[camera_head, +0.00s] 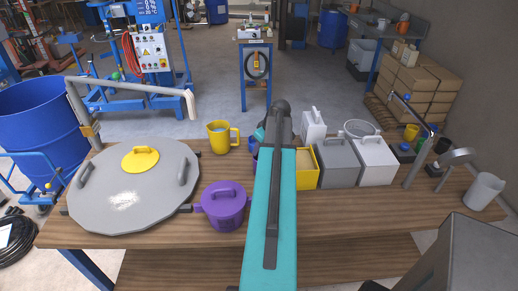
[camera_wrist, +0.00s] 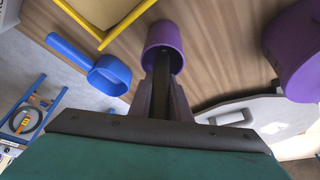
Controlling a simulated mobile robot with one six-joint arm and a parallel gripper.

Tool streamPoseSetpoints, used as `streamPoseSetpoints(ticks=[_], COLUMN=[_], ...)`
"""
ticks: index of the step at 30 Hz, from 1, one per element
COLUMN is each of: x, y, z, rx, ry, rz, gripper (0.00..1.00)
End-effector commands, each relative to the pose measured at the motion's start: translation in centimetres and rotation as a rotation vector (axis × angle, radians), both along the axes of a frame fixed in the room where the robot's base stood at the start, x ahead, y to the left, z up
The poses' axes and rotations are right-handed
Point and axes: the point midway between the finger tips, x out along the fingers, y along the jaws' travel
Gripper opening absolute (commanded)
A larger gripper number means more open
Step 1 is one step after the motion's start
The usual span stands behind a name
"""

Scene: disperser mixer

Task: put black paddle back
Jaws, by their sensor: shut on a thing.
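My gripper (camera_wrist: 163,78) shows in the wrist view with its dark fingers shut on a narrow black piece, the black paddle (camera_wrist: 160,98). The paddle runs forward from the fingers to the mouth of a purple cup (camera_wrist: 164,36). I cannot tell how far it reaches into the cup. Most of the paddle is hidden by the fingers and the cup. In the head view my teal arm hides the gripper and the paddle.
A blue scoop (camera_wrist: 105,74) and a yellow-rimmed box (camera_wrist: 112,32) lie left of the cup in the wrist view.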

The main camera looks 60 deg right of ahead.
Motion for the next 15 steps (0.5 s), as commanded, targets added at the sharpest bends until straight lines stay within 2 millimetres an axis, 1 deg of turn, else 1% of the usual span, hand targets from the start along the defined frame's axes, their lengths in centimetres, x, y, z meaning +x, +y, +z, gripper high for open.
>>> streamPoseSetpoints(ticks=[9,10,12,13,15], x=[-0.02,-0.02,-0.02,-0.02,-0.02], y=[-0.03,-0.02,-0.03,-0.03,-0.03], z=[-0.36,-0.31,-0.27,-0.27,-0.27], rx=[0.000,0.000,0.000,0.000,0.000], ry=[0.000,0.000,0.000,0.000,0.000], rz=[0.000,0.000,-0.001,-0.001,-0.001], gripper=[0.00,0.20,0.32,0.36,0.36])
